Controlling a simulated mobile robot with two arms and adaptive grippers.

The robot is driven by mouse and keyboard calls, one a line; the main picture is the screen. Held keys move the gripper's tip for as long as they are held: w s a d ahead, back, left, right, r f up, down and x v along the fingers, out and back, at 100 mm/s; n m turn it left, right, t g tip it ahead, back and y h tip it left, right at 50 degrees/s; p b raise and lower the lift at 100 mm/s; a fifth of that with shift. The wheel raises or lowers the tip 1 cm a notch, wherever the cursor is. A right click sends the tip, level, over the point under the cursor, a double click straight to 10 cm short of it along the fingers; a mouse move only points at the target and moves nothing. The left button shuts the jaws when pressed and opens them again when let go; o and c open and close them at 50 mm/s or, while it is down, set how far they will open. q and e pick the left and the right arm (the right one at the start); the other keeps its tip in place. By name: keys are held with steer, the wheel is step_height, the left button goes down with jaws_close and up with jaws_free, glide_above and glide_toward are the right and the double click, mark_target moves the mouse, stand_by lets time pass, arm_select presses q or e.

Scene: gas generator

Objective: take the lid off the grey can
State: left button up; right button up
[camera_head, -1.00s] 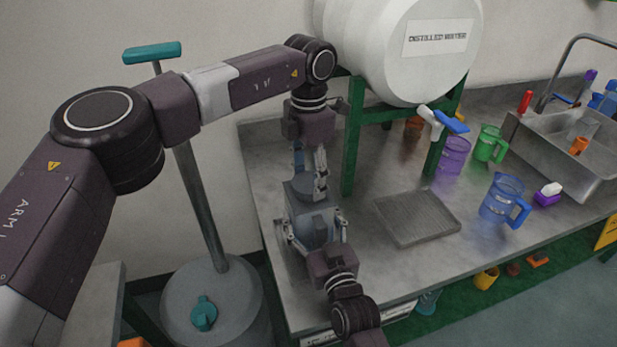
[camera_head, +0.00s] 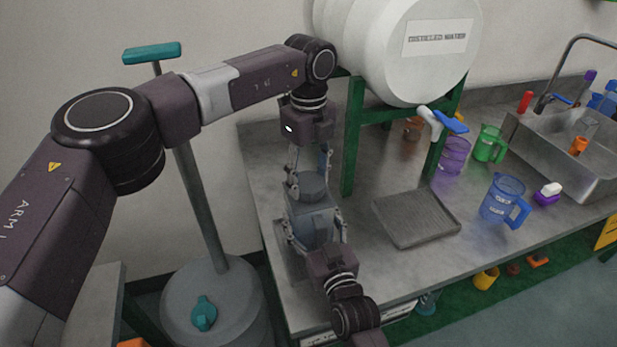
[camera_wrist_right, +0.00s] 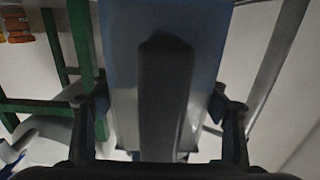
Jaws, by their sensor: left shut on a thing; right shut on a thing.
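The grey can (camera_head: 318,222) is blue-grey, at the left end of the bench, upright or nearly so. Its darker round lid (camera_head: 313,187) is at its top; whether there is a gap below the lid I cannot tell. My left gripper (camera_head: 310,178) points down from above, with a finger on each side of the lid, shut on it. My right gripper (camera_head: 316,243) is shut on the can from the near side. In the right wrist view its fingers (camera_wrist_right: 162,112) flank the can body (camera_wrist_right: 125,105) and its dark upright handle (camera_wrist_right: 165,95).
A white distilled water barrel (camera_head: 400,50) stands on a green frame (camera_head: 353,140) close right of my left gripper. A grey tray (camera_head: 417,217), a blue jug (camera_head: 502,200) and a sink (camera_head: 565,150) are further right. A teal-handled column (camera_head: 205,200) stands left.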

mark_target(308, 181)
arm_select(q)
steer(key=n, duration=0.5)
steer(key=shift+w+a, duration=0.1)
arm_select(e)
steer(key=shift+r, duration=0.15)
arm_select(q)
steer(key=n, duration=0.3)
steer(key=shift+n, duration=0.4)
steer(key=shift+w+r, duration=0.1)
steer(key=shift+r, duration=0.2)
steer(key=shift+r, duration=0.9)
steer(key=shift+r, duration=2)
arm_select(e)
steer(key=o, duration=2.4)
steer(key=shift+o, duration=0.2)
